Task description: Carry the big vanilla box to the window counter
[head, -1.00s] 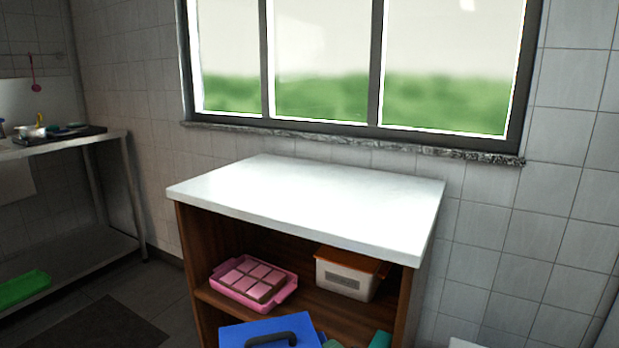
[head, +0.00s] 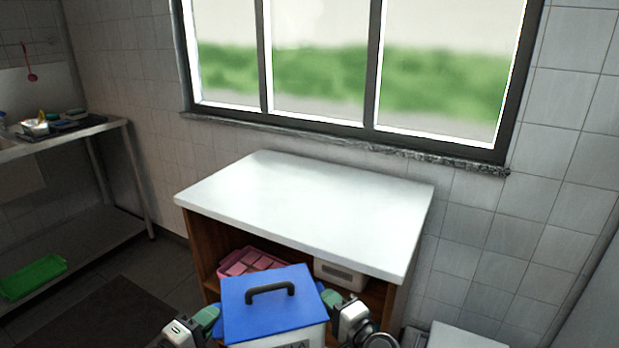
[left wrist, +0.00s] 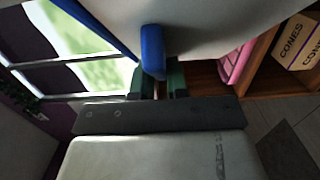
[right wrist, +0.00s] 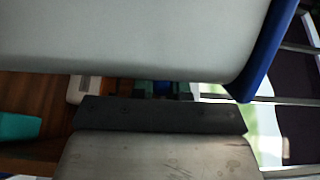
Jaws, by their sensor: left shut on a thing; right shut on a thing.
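The big vanilla box has a white body and a blue lid (head: 262,312) with a dark handle; it is low in the middle of the head view. The window counter (head: 310,205) has a bare white top and stands just beyond the box, under the window. My left gripper (head: 212,318) is shut on the box's left side, and in the left wrist view its jaws (left wrist: 157,82) close around a blue side grip. My right gripper (head: 332,302) is shut on the box's right side; its jaws (right wrist: 163,90) are partly hidden in the right wrist view.
Under the counter top, a shelf holds a pink tray (head: 248,261) and a pale container (head: 340,274). A cones box (left wrist: 297,42) shows in the left wrist view. A steel bench (head: 80,132) stands at the left, with a green tray (head: 33,277) low down.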

